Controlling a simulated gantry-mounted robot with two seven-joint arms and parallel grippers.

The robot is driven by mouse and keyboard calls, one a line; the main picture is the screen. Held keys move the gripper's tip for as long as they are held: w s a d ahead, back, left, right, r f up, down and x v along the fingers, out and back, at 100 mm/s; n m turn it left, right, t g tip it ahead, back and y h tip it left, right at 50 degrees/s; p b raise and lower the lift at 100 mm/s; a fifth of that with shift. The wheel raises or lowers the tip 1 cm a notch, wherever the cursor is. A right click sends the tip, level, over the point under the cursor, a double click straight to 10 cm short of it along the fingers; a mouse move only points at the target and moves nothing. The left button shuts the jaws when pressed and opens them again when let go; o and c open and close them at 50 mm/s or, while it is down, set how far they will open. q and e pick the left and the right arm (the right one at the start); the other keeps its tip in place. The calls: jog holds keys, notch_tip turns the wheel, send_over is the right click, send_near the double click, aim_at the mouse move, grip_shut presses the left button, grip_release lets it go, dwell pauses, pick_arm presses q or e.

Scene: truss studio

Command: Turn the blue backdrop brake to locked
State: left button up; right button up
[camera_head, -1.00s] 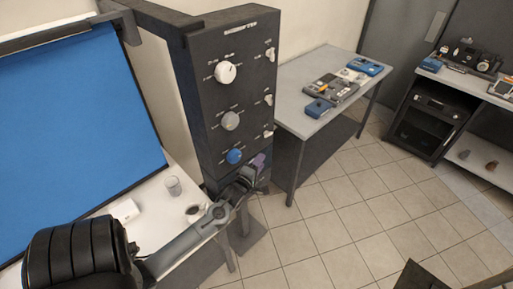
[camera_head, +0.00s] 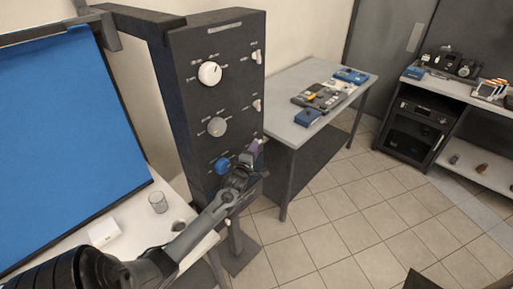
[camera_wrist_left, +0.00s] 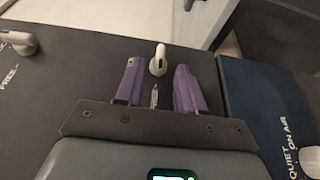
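A dark control panel (camera_head: 215,40) stands left of centre, with a white knob (camera_head: 210,73), a grey knob (camera_head: 216,126) and a blue knob (camera_head: 222,166) in a column. Pale brake levers, an upper one (camera_head: 257,57) and a middle one (camera_head: 257,105), sit along its right edge. The lowest lever, in the blue knob's row, is mostly hidden by my left gripper (camera_head: 256,150). In the left wrist view, my open left gripper (camera_wrist_left: 155,85) has its purple fingers either side of a pale lever (camera_wrist_left: 158,60), with gaps on both sides. My right gripper is not in view.
A blue backdrop (camera_head: 65,140) hangs at left above a white table holding a glass (camera_head: 158,202) and a white box (camera_head: 103,232). A grey table (camera_head: 290,92) with equipment stands right of the panel. Another lever (camera_wrist_left: 18,42) marked FREE shows in the wrist view.

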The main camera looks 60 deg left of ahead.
pick_arm(q)
jog(key=shift+x, duration=1.5)
jog(key=shift+s, duration=0.1)
grip_shut()
